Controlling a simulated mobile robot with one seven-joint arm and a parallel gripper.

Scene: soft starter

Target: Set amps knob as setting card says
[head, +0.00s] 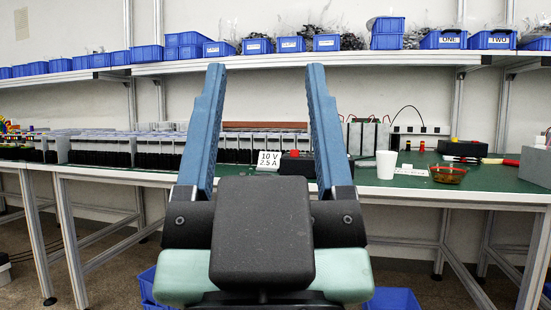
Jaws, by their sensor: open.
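The setting card (269,160) is a small white card standing upright on the green table, reading "10 V" over "2.5 A". A dark box (300,165) with a small red part on top sits just right of the card, partly hidden behind my gripper's right finger. I cannot make out an amps knob on it or elsewhere. My gripper (266,68) points upward in the foreground with its two blue fingers wide apart and nothing between them. The card shows through the gap, well beyond the gripper.
A white cup (386,164) and a brown bowl (447,174) stand on the green-topped table (400,183) to the right. Rows of dark-and-white bins (100,150) line its left side. A shelf (280,62) with blue boxes runs above. Blue bins lie on the floor below.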

